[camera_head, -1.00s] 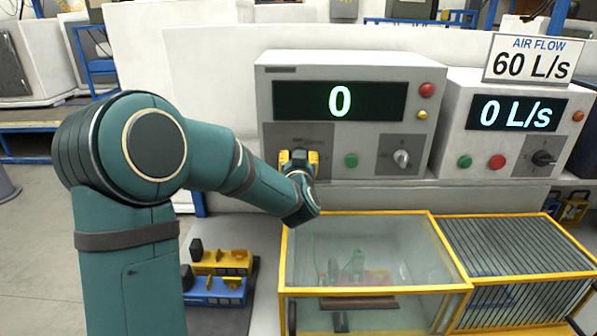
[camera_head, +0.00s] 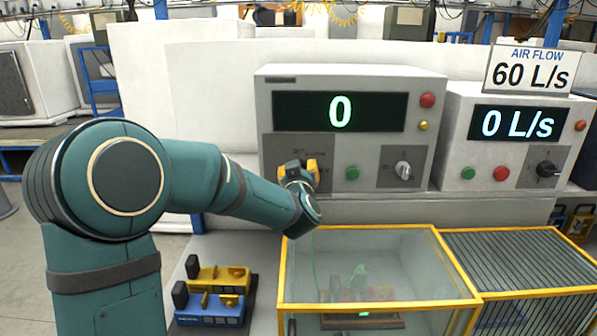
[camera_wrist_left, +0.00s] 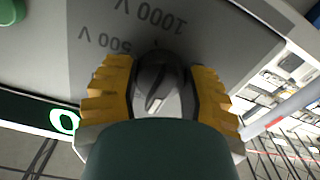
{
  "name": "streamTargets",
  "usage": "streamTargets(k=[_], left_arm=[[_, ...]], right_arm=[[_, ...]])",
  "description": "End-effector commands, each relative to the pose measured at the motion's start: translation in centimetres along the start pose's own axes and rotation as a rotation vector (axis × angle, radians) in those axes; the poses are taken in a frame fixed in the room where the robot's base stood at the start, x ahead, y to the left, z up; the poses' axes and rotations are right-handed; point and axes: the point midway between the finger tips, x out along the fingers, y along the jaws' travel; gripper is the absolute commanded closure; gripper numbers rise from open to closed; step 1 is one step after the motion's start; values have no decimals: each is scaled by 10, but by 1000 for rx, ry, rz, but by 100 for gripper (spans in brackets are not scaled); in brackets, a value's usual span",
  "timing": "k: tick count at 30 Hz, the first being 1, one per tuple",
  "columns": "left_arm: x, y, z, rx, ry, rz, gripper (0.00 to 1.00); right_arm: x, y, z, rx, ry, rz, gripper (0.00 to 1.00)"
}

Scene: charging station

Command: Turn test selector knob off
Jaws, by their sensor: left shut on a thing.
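A grey panel box (camera_head: 345,78) stands behind the bench, its display (camera_head: 340,112) reading 0. My left gripper (camera_head: 299,169) is at the lower left of its front, with yellow fingers on either side of a selector knob. In the left wrist view the dark round knob (camera_wrist_left: 157,72) sits between the fingers of my left gripper (camera_wrist_left: 160,92), which is shut on it. Labels "500 V" and "1000 V" show beside the knob there. In the head view the gripper hides the knob and most of its labels, so its setting is unclear. My right gripper is not in view.
A green button (camera_head: 352,173) and another selector knob (camera_head: 403,170) are right of my gripper. A second box (camera_head: 480,150) shows 0 L/s.

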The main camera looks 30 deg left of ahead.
Motion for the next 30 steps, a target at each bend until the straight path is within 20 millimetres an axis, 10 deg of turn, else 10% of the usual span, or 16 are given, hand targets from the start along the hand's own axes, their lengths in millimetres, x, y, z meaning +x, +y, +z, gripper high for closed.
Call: streamTargets(k=[1, 2, 3, 5, 17, 30], left_arm=[[0, 0, 0, 0, 0, 0, 91], [0, 0, 0, 0, 0, 0, 49], [0, 0, 0, 0, 0, 0, 35], [0, 0, 0, 0, 0, 0, 21], [-6, 0, 0, 1, 0, 1, 21], [-87, 0, 0, -1, 0, 2, 21]], right_arm=[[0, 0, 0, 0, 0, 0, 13], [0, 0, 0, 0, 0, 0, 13], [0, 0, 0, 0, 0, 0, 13], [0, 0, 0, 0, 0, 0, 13], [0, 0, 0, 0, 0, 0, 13], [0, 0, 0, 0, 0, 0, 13]])
